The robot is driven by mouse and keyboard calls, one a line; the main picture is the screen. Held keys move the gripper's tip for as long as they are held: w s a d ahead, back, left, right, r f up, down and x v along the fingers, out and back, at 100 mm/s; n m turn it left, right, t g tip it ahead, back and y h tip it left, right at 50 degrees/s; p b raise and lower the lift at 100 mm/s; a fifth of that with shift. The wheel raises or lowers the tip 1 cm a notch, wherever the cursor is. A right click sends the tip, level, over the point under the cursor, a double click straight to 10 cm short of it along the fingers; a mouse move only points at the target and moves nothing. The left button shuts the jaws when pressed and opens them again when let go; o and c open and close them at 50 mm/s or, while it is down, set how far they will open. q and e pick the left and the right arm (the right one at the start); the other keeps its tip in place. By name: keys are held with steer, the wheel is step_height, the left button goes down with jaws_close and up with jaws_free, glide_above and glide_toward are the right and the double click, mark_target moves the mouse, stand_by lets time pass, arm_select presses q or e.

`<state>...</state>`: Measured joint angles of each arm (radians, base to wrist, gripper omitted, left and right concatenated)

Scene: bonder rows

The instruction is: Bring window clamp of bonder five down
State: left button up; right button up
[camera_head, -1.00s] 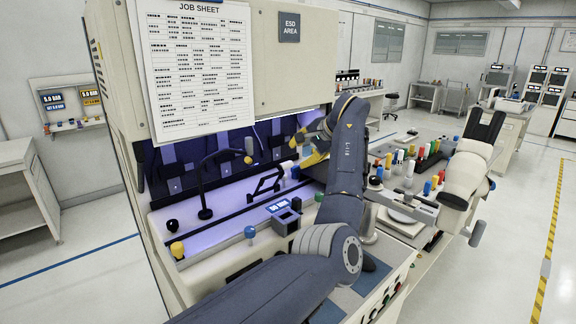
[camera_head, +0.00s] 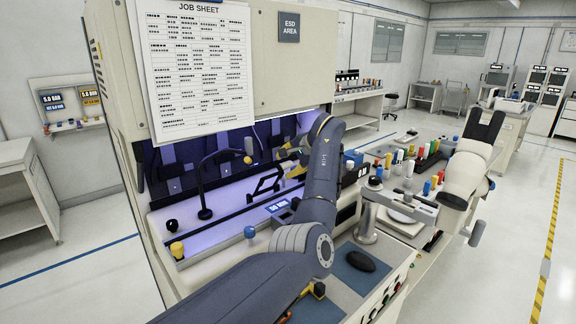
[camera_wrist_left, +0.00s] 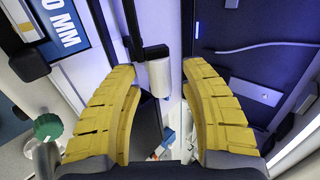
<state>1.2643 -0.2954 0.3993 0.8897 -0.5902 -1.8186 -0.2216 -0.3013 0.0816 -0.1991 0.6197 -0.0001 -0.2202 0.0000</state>
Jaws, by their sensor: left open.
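My left gripper (camera_head: 290,160) has yellow padded fingers and is inside the lit bonder bay, beside a black bent lever frame (camera_head: 266,187). I cannot tell for sure that this frame is the window clamp, and no bonder number is readable. In the left wrist view the gripper (camera_wrist_left: 160,95) is open. A pale grey cylinder (camera_wrist_left: 158,75) on a black bar shows between its fingers, and nothing is clasped. My left forearm hides part of the bay.
A curved black arm (camera_head: 205,180) with a yellow tip stands left of the lever frame. Several coloured pegs (camera_head: 410,160) stand to the right.

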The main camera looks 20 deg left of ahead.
arm_select(q)
jaws_close()
steer(key=shift+f, duration=0.1)
stand_by(0.5)
steer(key=shift+s+d+f+t+y, duration=0.35)
steer(key=shift+d+f+y, duration=0.1)
steer(key=shift+d+y, duration=0.15)
steer(key=shift+s+d+f+t+y, duration=0.3)
steer(key=shift+d+f+t+y, duration=0.15)
steer(key=shift+y, duration=0.2)
steer(key=shift+s+d+f+t+y, duration=0.3)
steer(key=shift+d+f+y, duration=0.1)
steer(key=shift+d+y, duration=0.2)
steer(key=shift+s+d+f, duration=0.15)
steer(key=shift+d+f, duration=0.1)
steer(key=shift+f, duration=0.25)
steer(key=shift+s+d+f, duration=0.15)
steer(key=shift+d+f, duration=0.05)
steer(key=shift+f, duration=0.25)
